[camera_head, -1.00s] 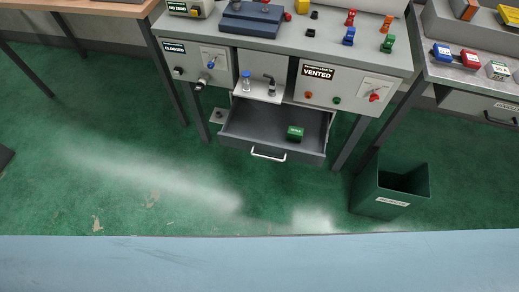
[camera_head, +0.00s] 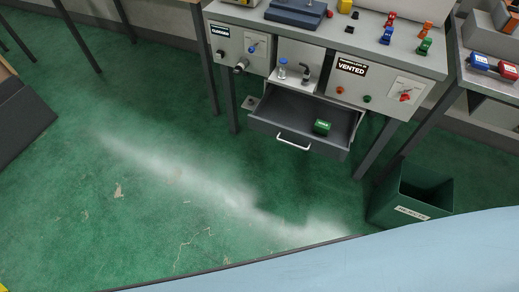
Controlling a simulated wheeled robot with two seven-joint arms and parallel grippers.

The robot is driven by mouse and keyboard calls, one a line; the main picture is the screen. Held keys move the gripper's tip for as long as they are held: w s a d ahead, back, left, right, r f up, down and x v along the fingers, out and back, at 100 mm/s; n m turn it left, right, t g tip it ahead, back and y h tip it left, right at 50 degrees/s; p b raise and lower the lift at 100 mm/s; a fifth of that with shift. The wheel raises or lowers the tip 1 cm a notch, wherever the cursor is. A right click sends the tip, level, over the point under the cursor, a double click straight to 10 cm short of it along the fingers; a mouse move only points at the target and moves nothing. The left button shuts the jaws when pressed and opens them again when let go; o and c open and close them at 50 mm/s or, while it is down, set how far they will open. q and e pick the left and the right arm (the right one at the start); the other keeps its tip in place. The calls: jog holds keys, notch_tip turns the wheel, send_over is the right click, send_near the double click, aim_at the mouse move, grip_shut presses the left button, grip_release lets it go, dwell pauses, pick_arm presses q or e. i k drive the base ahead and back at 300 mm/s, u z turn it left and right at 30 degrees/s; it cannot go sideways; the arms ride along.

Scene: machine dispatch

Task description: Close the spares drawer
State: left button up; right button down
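The spares drawer (camera_head: 268,126) is a grey drawer standing open below the middle of the machine bench. Its white bar handle (camera_head: 294,142) is on the front face, toward me. A green labelled block (camera_head: 321,127) lies inside the drawer, toward its right side. The rest of the visible drawer floor looks bare. Neither of my grippers shows in the head view, so I cannot see whether they are open or shut.
The machine bench (camera_head: 300,32) carries several coloured clips and panels with knobs. A green bin (camera_head: 396,202) stands on the floor right of the drawer. A light blue surface (camera_head: 400,262) crosses the bottom right. Green floor before the drawer is clear.

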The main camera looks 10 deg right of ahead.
aim_at(288, 116)
jog(key=u, duration=0.9)
jog(key=i, duration=0.3)
jog(key=z, duration=0.8)
jog(key=i, duration=0.75)
jog(key=z, duration=0.8)
